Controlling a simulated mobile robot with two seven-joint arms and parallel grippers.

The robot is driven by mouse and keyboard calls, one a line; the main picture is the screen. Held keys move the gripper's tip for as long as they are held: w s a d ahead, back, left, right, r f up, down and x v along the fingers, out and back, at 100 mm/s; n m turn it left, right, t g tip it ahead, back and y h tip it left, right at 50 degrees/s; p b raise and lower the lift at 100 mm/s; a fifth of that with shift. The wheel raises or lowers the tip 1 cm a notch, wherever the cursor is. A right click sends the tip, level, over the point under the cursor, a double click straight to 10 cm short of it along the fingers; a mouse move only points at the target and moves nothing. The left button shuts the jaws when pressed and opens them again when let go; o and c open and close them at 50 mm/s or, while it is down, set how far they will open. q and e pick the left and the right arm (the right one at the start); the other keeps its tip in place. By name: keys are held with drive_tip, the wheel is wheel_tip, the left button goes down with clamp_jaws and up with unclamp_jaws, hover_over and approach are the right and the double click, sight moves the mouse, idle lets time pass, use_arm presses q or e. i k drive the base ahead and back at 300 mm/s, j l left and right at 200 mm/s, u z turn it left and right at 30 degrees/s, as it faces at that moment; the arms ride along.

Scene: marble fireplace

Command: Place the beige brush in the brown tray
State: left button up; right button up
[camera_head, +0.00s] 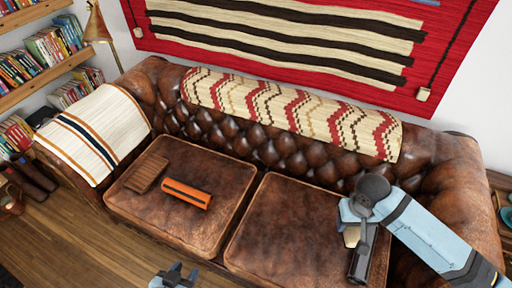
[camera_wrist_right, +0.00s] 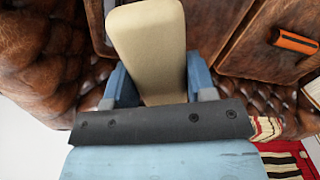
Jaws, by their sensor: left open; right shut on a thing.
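The beige brush (camera_wrist_right: 150,48) is held between the blue fingers of my right gripper (camera_wrist_right: 158,85), seen in the right wrist view. In the head view my right gripper (camera_head: 359,240) is over the right seat of the sofa, and a small part of the beige brush (camera_head: 351,236) shows beside it. The brown tray (camera_head: 147,172), a small ribbed brown piece, lies on the left seat cushion, far to the left of my right gripper. My left gripper (camera_head: 178,276) is open and empty at the bottom edge, in front of the sofa.
An orange and black object (camera_head: 187,193) lies on the left cushion, just right of the tray; it also shows in the right wrist view (camera_wrist_right: 296,41). The brown leather sofa (camera_head: 290,230) has a tufted backrest with a patterned blanket (camera_head: 290,110). The right cushion's middle is clear.

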sight(146, 174)
drive_tip(key=i+j, duration=0.15)
drive_tip(key=j, duration=0.3)
drive_tip(key=i+j+u, duration=0.1)
drive_tip(key=j, duration=0.4)
drive_tip(key=i+j+u, duration=0.1)
drive_tip(key=j, duration=0.35)
drive_tip(key=i+j, duration=0.3)
drive_tip(key=i+j+u, duration=0.1)
drive_tip(key=j, duration=0.45)
drive_tip(key=i+j, duration=0.3)
drive_tip(key=j, duration=0.15)
drive_tip(key=i+j+u, duration=0.15)
drive_tip(key=j, duration=0.3)
drive_tip(key=i+j, duration=0.25)
drive_tip(key=j, duration=0.15)
